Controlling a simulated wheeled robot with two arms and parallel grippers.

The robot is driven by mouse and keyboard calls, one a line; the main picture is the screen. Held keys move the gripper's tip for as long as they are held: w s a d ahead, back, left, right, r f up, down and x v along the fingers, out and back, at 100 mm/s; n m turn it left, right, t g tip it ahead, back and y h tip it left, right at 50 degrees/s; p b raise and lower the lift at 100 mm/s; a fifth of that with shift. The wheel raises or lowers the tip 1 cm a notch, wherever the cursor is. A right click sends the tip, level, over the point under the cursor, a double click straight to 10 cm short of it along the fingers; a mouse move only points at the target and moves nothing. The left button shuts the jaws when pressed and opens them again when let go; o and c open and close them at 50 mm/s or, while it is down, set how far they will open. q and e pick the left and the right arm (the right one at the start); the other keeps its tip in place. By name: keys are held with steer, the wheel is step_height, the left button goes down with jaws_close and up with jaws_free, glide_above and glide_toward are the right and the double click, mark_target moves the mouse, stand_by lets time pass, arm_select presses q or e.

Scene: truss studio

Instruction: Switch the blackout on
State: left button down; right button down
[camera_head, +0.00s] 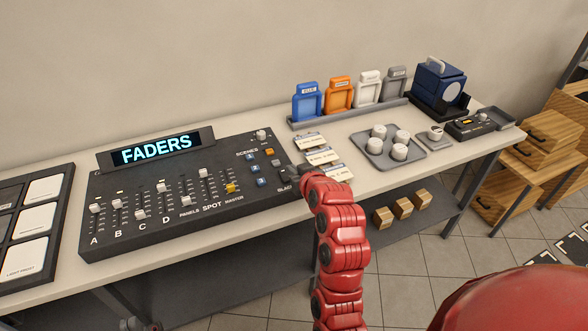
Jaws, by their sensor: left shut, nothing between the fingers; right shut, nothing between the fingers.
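The black lighting console (150,225) lies on the long table, with a lit display (157,148) reading "FADERS". A label starting "BLAC" (285,189) shows near its right front corner; the rest of it and any blackout switch there are hidden behind my arm.
Blue scene buttons (257,182), an orange button (270,151) and a row of faders (163,187) are on the console. Label cards (322,157), a tray of white cups (372,152) and a row of coloured holders (339,94) stand to the right.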

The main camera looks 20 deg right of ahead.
steer(key=p, duration=0.2)
glide_above(283, 176)
steer(key=s, duration=0.2)
step_height(283, 176, down, 2)
steer(key=shift+d+f, duration=0.15)
steer(key=shift+f, duration=0.05)
steer(key=f+p, duration=0.1)
steer(key=w+f, duration=0.1)
steer(key=f, duration=0.1)
steer(key=shift+w+p, duration=0.2)
steer(key=shift+p, duration=0.15)
steer(key=shift+w+f, duration=0.2)
steer(key=shift+f, duration=0.4)
steer(key=shift+w+g, duration=0.3)
steer(key=shift+g, duration=0.2)
steer(key=shift+f, duration=0.3)
steer(key=shift+s, duration=0.1)
